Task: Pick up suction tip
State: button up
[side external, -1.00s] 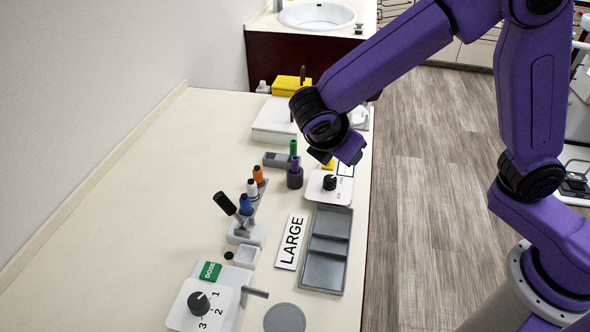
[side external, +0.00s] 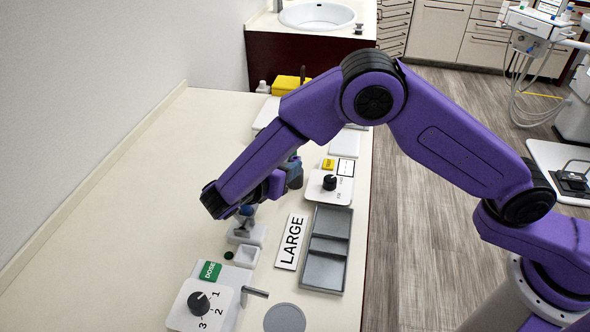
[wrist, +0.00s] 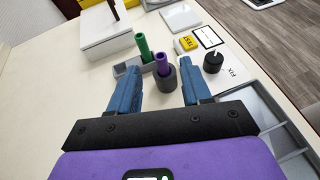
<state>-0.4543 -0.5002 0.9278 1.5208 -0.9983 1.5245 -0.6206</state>
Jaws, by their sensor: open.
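In the wrist view a purple tube (wrist: 162,63) stands upright in a dark round holder (wrist: 165,80). A green tube (wrist: 143,48) stands just behind it to the left, by a grey block (wrist: 126,68). I cannot tell which of these is the suction tip. My gripper (wrist: 160,73) is open, with one blue finger on each side of the purple tube's line; no contact is visible.
A white box (wrist: 105,35) stands behind the tubes. A white dial plate (side external: 340,192) and a grey divided tray (side external: 325,270) lie to the right. The left counter (side external: 140,190) is clear.

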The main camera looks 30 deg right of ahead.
jog(key=shift+d+f, duration=0.1)
jog(key=shift+f, duration=1)
jog(key=x, duration=0.4)
jog(key=shift+w+d+f, duration=0.1)
jog(key=shift+w+d, duration=0.1)
jog(key=shift+d, duration=0.15)
jog(key=shift+c, duration=0.3)
grip_shut()
